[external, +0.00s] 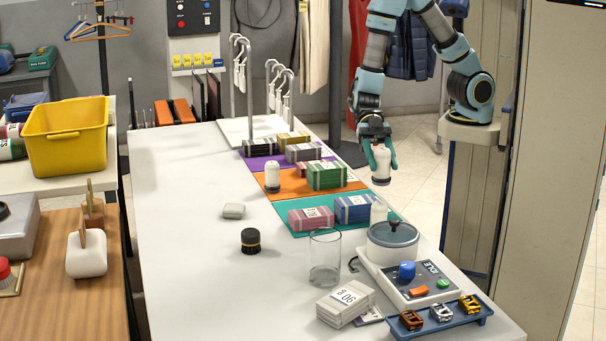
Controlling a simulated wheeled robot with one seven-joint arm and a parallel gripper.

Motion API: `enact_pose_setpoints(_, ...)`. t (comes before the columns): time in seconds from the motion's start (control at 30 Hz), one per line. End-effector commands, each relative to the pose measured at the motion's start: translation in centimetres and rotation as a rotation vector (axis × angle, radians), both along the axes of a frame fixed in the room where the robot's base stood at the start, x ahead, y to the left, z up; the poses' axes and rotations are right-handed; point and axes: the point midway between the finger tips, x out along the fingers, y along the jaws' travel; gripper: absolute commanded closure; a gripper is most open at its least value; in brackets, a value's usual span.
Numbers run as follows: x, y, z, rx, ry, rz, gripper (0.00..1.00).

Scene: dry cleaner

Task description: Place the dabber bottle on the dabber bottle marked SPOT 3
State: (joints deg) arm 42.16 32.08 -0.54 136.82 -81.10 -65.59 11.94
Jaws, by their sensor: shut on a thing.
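My gripper (379,150) is shut on a white dabber bottle (381,166). It holds the bottle upright, in the air by the table's right edge, to the right of the orange mat. A second dabber bottle (272,178), white with a dark base, stands on the left part of the orange mat (290,188). A third white bottle (378,212) stands at the right end of the teal mat (308,228), partly hidden by the lidded pot. I cannot read any SPOT 3 marking on the bottles.
Banded boxes (326,175) sit on the purple, orange and teal mats. A lidded pot on a control unit (393,240), a glass (325,258) and a blue tray (440,318) stand in front. Hanger stands (241,80) rise behind. The table's left side is mostly clear.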

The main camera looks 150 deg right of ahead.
Motion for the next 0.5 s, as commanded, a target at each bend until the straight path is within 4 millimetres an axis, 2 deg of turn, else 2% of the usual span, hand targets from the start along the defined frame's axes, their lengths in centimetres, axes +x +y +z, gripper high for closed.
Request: enact_pose_setpoints(0.5, 0.0, 0.0, -4.9, 0.000, 0.000, 0.000, 1.00)
